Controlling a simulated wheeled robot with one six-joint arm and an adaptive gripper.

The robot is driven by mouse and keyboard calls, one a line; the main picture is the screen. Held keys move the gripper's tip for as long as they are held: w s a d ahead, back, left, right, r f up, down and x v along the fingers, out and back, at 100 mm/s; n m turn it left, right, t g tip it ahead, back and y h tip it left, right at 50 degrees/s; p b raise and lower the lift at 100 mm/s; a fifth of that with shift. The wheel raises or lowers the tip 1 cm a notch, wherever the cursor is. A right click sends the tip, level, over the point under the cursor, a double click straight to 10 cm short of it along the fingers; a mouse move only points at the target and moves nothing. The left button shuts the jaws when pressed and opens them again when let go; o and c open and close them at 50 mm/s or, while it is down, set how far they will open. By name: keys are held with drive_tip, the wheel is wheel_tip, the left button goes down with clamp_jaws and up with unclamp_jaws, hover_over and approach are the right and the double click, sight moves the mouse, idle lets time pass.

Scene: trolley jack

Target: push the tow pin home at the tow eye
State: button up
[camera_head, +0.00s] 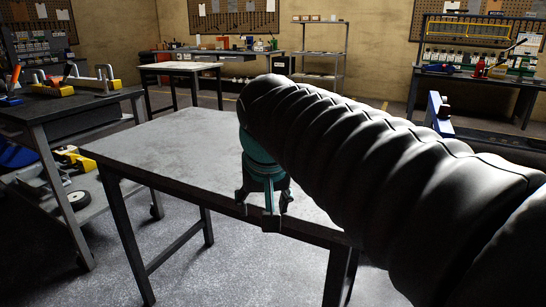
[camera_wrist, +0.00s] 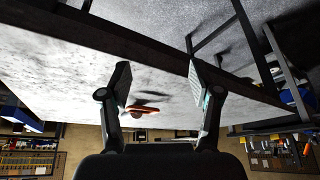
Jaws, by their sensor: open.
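My gripper (camera_head: 264,203) hangs over the near edge of the grey-topped table (camera_head: 165,145). In the wrist view its two fingers (camera_wrist: 158,82) stand wide apart with nothing between their tips. A small orange-red piece (camera_wrist: 140,110) shows in the gap, beyond the fingers and apart from them; I cannot tell whether it is the tow pin. My arm hides much of the table's right side.
A trolley (camera_head: 75,110) with tools stands at the left, yellow and white parts on its lower shelf. Benches and a shelf rack (camera_head: 320,65) line the back wall. The visible left part of the table top is bare.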

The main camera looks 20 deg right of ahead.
drive_tip(key=w+d+r+m+g+h, duration=0.1)
drive_tip(key=w+d+r+m, duration=0.4)
drive_tip(key=w, duration=0.3)
drive_tip(key=w+d+r+m+g+h, duration=0.1)
drive_tip(key=w+d+r+m, duration=0.1)
drive_tip(key=w+d+r, duration=0.4)
drive_tip(key=w+f, duration=0.1)
drive_tip(key=f, duration=0.1)
drive_tip(key=w+f+b, duration=0.1)
drive_tip(key=f, duration=0.1)
drive_tip(key=w+f, duration=0.1)
drive_tip(key=f, duration=0.2)
drive_tip(key=shift+w+d, duration=0.25)
drive_tip(key=shift+d, duration=0.1)
drive_tip(key=shift+b+x, duration=0.6)
drive_tip(key=shift+x, duration=2.05)
drive_tip(key=shift+s+a, duration=0.15)
drive_tip(key=shift+s, duration=0.05)
clamp_jaws()
